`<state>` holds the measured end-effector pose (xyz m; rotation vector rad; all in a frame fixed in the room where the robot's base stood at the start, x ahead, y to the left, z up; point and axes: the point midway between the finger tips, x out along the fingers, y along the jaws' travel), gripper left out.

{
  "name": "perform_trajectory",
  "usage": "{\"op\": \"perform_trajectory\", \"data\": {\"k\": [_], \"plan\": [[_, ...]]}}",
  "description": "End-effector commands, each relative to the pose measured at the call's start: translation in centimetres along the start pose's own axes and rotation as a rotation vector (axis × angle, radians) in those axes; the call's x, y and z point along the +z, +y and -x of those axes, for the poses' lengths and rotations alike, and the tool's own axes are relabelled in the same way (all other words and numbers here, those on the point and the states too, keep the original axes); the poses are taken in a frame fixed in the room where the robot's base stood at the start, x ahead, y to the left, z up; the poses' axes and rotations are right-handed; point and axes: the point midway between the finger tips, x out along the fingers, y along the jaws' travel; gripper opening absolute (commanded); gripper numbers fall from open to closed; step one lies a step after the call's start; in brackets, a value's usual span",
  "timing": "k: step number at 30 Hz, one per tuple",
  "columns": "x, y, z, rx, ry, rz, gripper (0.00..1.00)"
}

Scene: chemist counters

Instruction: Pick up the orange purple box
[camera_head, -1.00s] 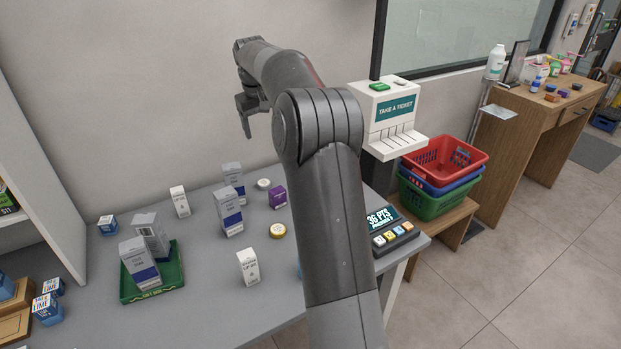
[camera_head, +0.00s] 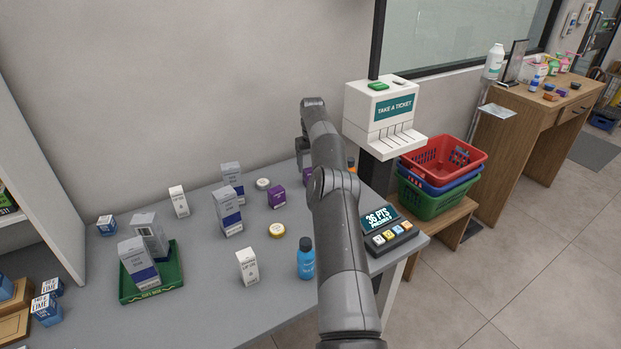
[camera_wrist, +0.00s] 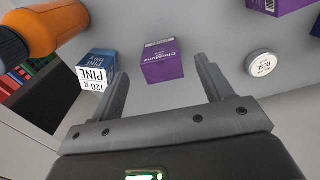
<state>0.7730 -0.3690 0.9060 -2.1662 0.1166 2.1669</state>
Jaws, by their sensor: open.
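A purple box (camera_wrist: 163,62) with pale lettering stands on the grey counter, centred ahead of my fingertips in the wrist view. I see no orange on it. In the head view this purple box (camera_head: 308,178) is mostly hidden behind my arm. A second purple box (camera_wrist: 272,5) is cut off at the top right of the wrist view; it shows in the head view (camera_head: 277,197) beside a white round tin (camera_head: 263,184). My gripper (camera_wrist: 162,70) is open and empty, its fingers apart on either side of the first box's line. In the head view my gripper (camera_head: 303,152) is above the counter's back.
A blue-and-white box (camera_wrist: 97,67) and an orange bottle (camera_wrist: 55,25) are left of the purple box in the wrist view. The white tin (camera_wrist: 261,63) is at right. A blue bottle (camera_head: 306,260) and a card terminal (camera_head: 390,236) stand near my arm, below the ticket dispenser (camera_head: 385,110).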

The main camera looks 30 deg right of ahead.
Motion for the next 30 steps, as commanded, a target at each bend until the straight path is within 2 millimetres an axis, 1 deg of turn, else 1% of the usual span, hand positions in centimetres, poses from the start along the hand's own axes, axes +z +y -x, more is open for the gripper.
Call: {"op": "perform_trajectory", "data": {"k": [5,12,15,18,23,26,30], "plan": [[0.0,-0.1,-1.8,-0.002,-0.001,0.001,0.73],[0.0,-0.1,-5.6,-0.001,-0.002,0.001,0.73],[0.0,-0.1,-6.5,-0.002,0.0,0.001,0.73],[0.0,-0.1,-6.9,-0.001,0.001,0.001,0.73],[0.0,-0.1,-6.8,-0.001,0.001,0.001,0.73],[0.0,-0.1,-6.8,-0.001,0.001,0.001,0.66],[0.0,-0.1,-6.8,-0.001,0.001,0.001,0.55]]}}
